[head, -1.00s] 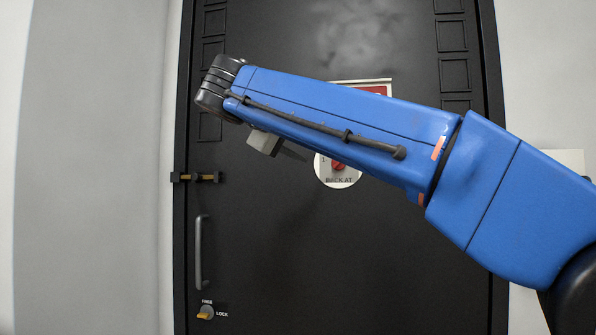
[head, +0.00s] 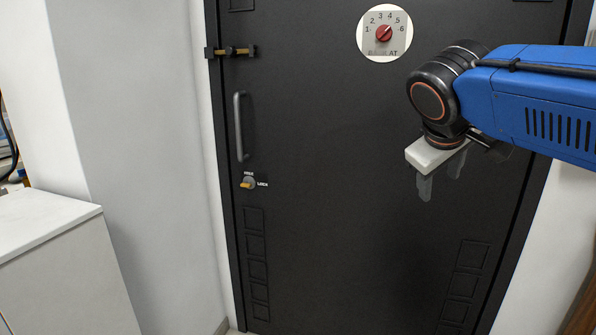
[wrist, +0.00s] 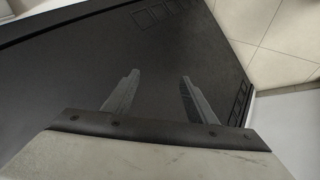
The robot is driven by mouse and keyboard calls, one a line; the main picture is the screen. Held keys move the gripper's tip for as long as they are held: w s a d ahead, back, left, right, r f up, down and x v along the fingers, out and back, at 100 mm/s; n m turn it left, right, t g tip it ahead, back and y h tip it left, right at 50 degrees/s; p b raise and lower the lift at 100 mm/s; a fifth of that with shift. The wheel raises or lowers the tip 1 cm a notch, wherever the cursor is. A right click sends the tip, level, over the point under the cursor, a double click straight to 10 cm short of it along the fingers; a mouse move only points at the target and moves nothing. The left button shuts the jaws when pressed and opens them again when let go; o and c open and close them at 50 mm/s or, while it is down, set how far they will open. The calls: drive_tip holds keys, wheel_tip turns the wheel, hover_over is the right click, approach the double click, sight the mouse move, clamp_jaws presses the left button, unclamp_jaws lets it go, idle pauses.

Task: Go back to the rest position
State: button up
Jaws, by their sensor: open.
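My gripper (head: 439,180) hangs at the right in the head view, fingers pointing down, in front of the black door (head: 330,210). Its two grey fingers are apart with nothing between them. In the wrist view my gripper (wrist: 155,95) also shows open and empty, with the dark door panel behind it. My blue arm reaches in from the right edge.
A white counter (head: 45,221) stands at the left. Pale floor tiles (wrist: 275,30) show in the wrist view.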

drive_tip(key=s+f+m+g+y, duration=0.1)
drive_tip(key=s+f+m+y, duration=0.1)
drive_tip(key=s+f, duration=0.6)
drive_tip(key=s+f+m+g+y, duration=0.1)
drive_tip(key=s+f+m+y, duration=0.1)
drive_tip(key=s+f, duration=0.7)
wheel_tip(320, 180, down, 9)
drive_tip(key=shift+s+d+r+m, duration=0.15)
drive_tip(key=shift+s+d+m, duration=0.1)
drive_tip(key=shift+s+m, duration=0.05)
